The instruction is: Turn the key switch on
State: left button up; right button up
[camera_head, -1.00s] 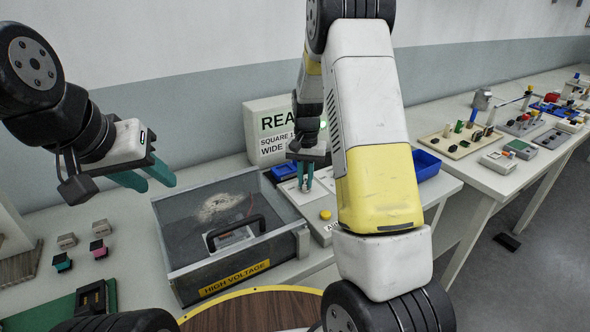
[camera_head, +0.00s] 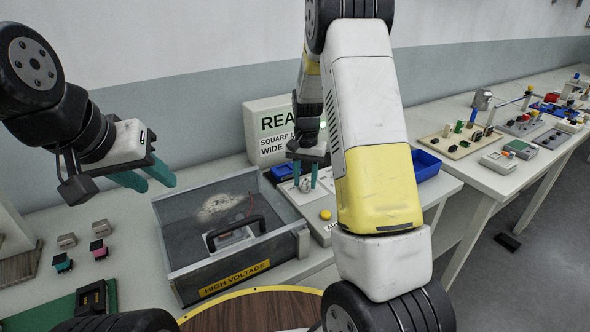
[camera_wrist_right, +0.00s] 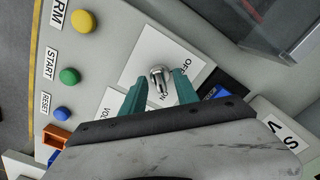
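The key switch (camera_wrist_right: 160,77) is a metal knob on a white plate lettered OFF and ON on the grey panel. In the right wrist view its narrow bar points down the picture, towards the ON lettering. My right gripper (camera_wrist_right: 158,92) is open, with one teal finger on each side of the switch and gaps visible. In the head view the right gripper (camera_head: 305,176) is low over the panel, with the small switch (camera_head: 306,184) between its fingers. My left gripper (camera_head: 148,178) is open and empty above the table at left.
A yellow button (camera_wrist_right: 83,21), a green button (camera_wrist_right: 69,76) and a blue button (camera_wrist_right: 62,113) line the panel. A clear-lidded HIGH VOLTAGE box (camera_head: 235,268) stands left of the panel. A blue bin (camera_head: 427,165) is behind my right arm.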

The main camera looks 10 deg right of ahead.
aim_at(305, 181)
notch_tip(305, 181, up, 6)
jog(key=shift+r, duration=0.9)
